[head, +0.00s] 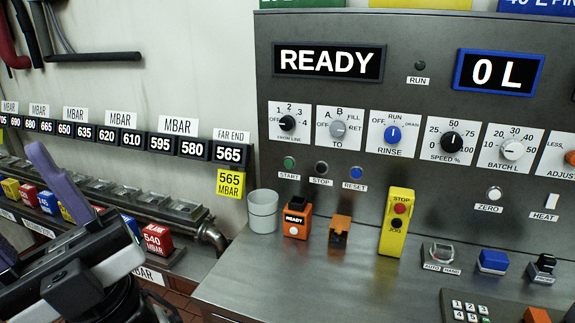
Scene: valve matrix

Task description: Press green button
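The green button (289,163), labelled START, is a small round button on the upright grey control panel (440,185), at the left of a row of three. It is in plain view with nothing in front of it. My gripper (62,215) is at the lower left of the head view, dark with a purple finger-like part pointing up. It is well to the left of the green button and apart from it. I cannot make out both fingertips, so its opening is unclear. I see nothing held in it.
A black STOP button (321,168) and a blue RESET button (355,172) sit right of the green one. Below, a grey cup (263,211), an orange READY box (297,217) and a yellow STOP/JOG box (397,222) stand on the counter (265,270).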

